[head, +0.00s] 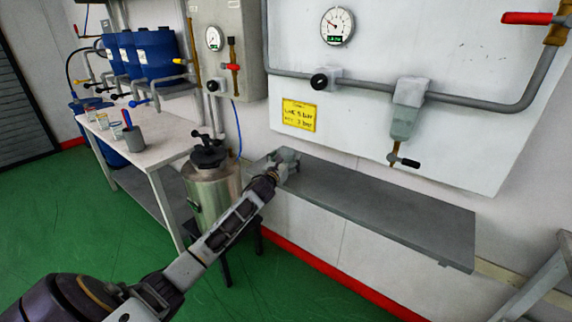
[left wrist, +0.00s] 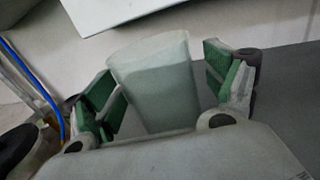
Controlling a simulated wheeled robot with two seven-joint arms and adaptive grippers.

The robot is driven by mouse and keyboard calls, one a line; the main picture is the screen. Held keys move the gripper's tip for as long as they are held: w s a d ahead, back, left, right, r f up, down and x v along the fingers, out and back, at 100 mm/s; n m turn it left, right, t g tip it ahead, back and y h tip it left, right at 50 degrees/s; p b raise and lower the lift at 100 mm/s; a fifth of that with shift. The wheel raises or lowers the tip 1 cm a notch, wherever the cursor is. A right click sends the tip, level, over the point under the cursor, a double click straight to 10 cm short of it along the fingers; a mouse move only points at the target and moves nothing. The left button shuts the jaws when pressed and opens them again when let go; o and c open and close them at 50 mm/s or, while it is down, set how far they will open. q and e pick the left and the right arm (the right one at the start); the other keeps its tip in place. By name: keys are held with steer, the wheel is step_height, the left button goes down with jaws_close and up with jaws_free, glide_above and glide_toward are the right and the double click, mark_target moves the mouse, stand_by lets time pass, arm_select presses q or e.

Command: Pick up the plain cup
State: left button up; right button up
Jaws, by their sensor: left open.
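A plain, pale translucent cup (left wrist: 156,82) stands between the two green-padded fingers of my left gripper in the left wrist view. Gaps show between the cup and the pads, wider on the right. In the head view my left gripper (head: 285,163) is at the left end of the grey wall shelf (head: 400,205). The gripper is open around the cup. In the head view the cup cannot be clearly told apart from the gripper. The cup's lower part is hidden by the gripper body in the left wrist view. My right gripper is not in view.
A white table (head: 160,140) at the left holds several small cups and a grey holder (head: 134,138). A steel vessel (head: 212,190) stands left of the shelf. A dispensing nozzle (head: 404,125) hangs above the shelf. The shelf's middle and right are clear.

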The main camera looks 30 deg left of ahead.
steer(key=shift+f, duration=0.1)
arm_select(q)
steer(key=c, duration=1)
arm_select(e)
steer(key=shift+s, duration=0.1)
arm_select(q)
steer(key=shift+r, duration=0.1)
steer(key=shift+c, duration=0.2)
steer(key=shift+r, duration=0.6)
step_height(320, 180, up, 9)
steer(key=p, duration=0.3)
steer(key=shift+f, duration=0.2)
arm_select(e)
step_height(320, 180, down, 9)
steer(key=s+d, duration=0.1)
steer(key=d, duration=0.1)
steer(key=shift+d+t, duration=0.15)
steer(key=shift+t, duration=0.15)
